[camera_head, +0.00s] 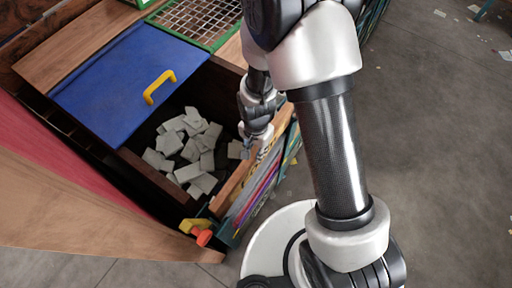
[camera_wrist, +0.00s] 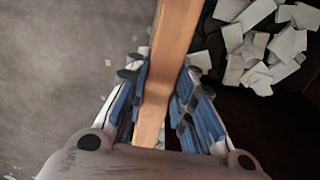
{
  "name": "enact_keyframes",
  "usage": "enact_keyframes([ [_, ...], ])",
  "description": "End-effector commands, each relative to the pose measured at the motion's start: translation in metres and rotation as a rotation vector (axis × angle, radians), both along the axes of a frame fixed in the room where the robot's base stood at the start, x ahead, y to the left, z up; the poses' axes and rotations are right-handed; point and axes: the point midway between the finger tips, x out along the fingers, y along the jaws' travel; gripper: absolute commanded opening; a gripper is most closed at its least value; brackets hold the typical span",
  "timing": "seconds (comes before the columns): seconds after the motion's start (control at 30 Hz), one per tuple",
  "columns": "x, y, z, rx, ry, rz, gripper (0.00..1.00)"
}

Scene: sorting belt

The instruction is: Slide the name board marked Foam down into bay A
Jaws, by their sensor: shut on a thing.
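My gripper (camera_head: 250,146) is shut on the top edge of a wooden-edged board (camera_head: 240,184) at the front of the bin. In the wrist view its blue-padded fingers (camera_wrist: 160,108) lie on both sides of the board's bare wood edge (camera_wrist: 176,35). Part of some yellow lettering shows on the board's outer face in the head view, but I cannot read it as Foam. My gripper and arm hide part of this face. I see no readable letter A, and I cannot tell how far down the board sits.
Behind the board is a dark bay with many grey-white blocks (camera_head: 187,150). A blue lid (camera_head: 115,78) with a yellow handle (camera_head: 159,87) lies beyond it, and a green-framed wire mesh (camera_head: 200,20) stands further back. An orange knob (camera_head: 202,236) is at the near corner. Open floor (camera_head: 440,150) lies right.

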Motion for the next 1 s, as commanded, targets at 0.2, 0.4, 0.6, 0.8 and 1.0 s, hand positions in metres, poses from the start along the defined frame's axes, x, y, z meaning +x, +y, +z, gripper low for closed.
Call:
enact_keyframes([
  [0.2,0.0,0.0,-0.032,0.0,0.0,0.0,0.0],
  [0.4,0.0,0.0,-0.057,0.0,-0.001,0.0,0.0],
  [0.6,0.001,0.0,-0.081,0.0,-0.001,0.0,0.0],
  [0.8,0.001,0.0,-0.088,0.0,-0.001,0.0,0.0],
  [1.0,0.001,0.0,-0.086,0.0,-0.001,0.0,0.0],
])
